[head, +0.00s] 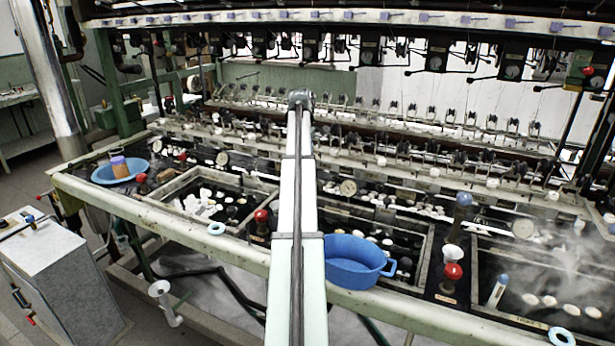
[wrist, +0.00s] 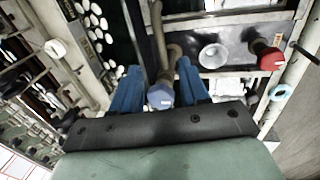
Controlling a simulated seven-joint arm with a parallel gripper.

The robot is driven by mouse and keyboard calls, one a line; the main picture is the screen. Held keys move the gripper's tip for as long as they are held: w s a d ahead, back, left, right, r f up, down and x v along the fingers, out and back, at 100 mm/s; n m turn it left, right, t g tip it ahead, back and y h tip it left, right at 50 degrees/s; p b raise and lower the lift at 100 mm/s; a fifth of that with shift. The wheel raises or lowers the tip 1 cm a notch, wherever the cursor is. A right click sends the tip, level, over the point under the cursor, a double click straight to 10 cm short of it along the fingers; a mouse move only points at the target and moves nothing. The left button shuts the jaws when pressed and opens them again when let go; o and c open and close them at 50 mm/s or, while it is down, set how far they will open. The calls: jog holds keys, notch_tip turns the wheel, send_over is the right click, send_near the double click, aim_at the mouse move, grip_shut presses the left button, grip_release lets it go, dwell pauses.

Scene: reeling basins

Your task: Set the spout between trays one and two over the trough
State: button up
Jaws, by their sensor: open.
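In the wrist view my gripper (wrist: 158,65) is open, with its two blue fingers on either side of a blue-capped spout (wrist: 160,96). The cap sits between the fingers near the palm, and I cannot tell whether either finger touches it. A brownish pipe (wrist: 158,35) runs up the picture from the cap. In the head view my white arm link covers the gripper and this spout. Tray one (head: 171,199) is left of the link and tray two (head: 425,258) right of it. I cannot make out the trough for certain.
A red knob (wrist: 270,59), a white funnel (wrist: 213,57) and a pale blue ring (wrist: 281,92) are close to the gripper. A blue basin (head: 350,262) stands at the front rail. Another blue-topped spout (head: 463,208) stands farther right. Steam rises at far right.

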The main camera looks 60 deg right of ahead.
jog(key=f, duration=0.3)
jog(key=d+f, duration=0.1)
jog(key=f, duration=0.2)
jog(key=d+f, duration=0.1)
jog(key=f, duration=0.2)
jog(key=shift+f, duration=0.35)
jog(key=shift+c, duration=0.2)
grip_shut()
